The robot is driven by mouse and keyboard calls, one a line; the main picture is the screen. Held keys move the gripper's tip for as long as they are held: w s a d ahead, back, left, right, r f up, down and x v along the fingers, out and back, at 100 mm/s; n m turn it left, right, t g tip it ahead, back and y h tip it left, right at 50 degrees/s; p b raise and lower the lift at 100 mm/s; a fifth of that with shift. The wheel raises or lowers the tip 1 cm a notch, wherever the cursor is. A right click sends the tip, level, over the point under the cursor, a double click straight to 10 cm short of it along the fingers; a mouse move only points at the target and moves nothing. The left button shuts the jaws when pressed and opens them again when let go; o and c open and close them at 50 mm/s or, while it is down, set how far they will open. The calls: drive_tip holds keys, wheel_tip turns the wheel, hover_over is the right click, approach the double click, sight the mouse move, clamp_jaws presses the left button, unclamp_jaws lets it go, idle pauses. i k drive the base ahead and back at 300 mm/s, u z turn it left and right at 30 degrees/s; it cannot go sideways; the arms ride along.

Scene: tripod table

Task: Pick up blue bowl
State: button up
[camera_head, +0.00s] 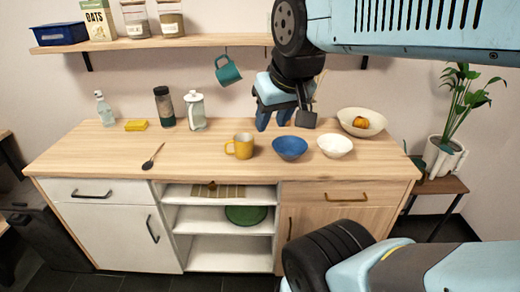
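The blue bowl (290,149) stands upright on the wooden countertop, right of a yellow mug and left of a small white bowl. My gripper (279,127) is above and behind the bowl in the picture, fingers pointing down. Two blue fingertips show with a gap between them, and nothing is seen between them. The fingertips appear apart from the bowl, but the exact height above it cannot be told from this single view.
The yellow mug (241,146) and white bowl (335,146) flank the blue bowl closely. A larger cream bowl (373,131) holding an orange item is behind right. A teal mug (228,71) hangs from the shelf (180,42). The countertop's front middle (215,168) is clear.

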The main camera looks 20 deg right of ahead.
sight(289, 148)
drive_tip(key=z, duration=0.6)
drive_tip(key=i, duration=0.1)
drive_tip(key=u, duration=2.15)
drive_tip(key=k, duration=1.65)
drive_tip(key=z, duration=1.2)
drive_tip(key=i, duration=1)
